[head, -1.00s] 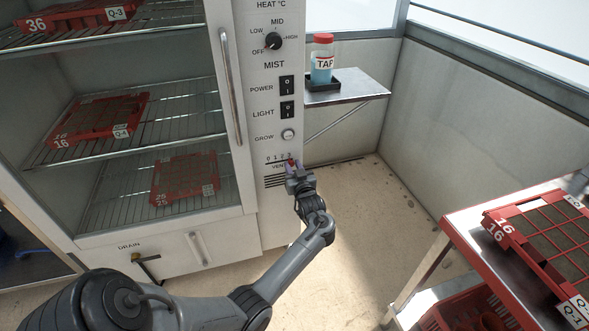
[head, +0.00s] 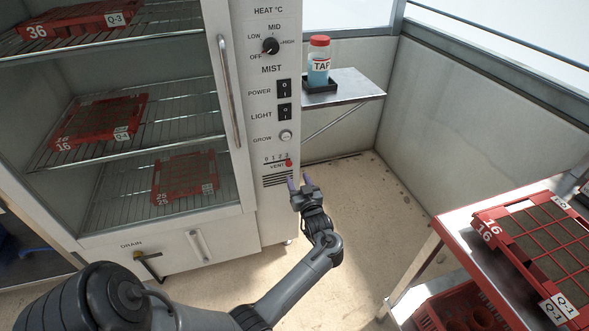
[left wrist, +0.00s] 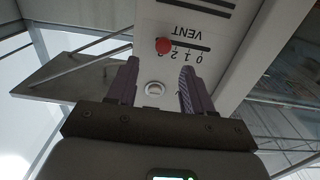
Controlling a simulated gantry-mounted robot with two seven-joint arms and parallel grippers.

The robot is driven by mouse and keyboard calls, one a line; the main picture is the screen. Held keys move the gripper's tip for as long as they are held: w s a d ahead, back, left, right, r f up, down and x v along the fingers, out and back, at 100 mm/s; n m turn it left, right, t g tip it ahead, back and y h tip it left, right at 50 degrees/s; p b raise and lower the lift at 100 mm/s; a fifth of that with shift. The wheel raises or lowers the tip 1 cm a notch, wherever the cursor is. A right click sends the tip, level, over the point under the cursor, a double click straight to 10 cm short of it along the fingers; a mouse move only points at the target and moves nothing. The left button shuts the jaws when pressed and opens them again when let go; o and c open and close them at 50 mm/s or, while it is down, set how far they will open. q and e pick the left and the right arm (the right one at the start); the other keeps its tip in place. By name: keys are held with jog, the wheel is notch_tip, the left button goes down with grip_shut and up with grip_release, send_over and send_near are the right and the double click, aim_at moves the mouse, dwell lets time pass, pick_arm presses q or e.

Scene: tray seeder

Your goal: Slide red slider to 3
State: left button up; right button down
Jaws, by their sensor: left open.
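The red slider (head: 288,162) is at the right end of the VENT slot on the cabinet's control panel, by the 3 mark. In the left wrist view, which is upside down, the red slider (left wrist: 163,46) sits at the left end of the slot, past the 2; the 3 is hidden there. My left gripper (head: 299,180) is open and empty, just below and right of the slider, with its purple fingers apart from it. In the left wrist view, the fingers of my left gripper (left wrist: 159,64) stand wide apart. My right gripper is not in view.
Above the slider are a GROW button (head: 286,136), LIGHT switch (head: 285,112), POWER switch (head: 284,88) and HEAT knob (head: 270,46). A TAP bottle (head: 318,62) stands on a side shelf (head: 355,88). A red tray (head: 500,238) lies on the cart at right. Floor below the gripper is clear.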

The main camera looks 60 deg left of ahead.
pick_arm(q)
jog(key=shift+s+d+p, duration=0.2)
jog(key=shift+d+p, duration=0.05)
jog(key=shift+d, duration=0.65)
jog(key=shift+s+d+p, duration=0.15)
jog(key=shift+d+p, duration=0.1)
jog(key=shift+d, duration=0.6)
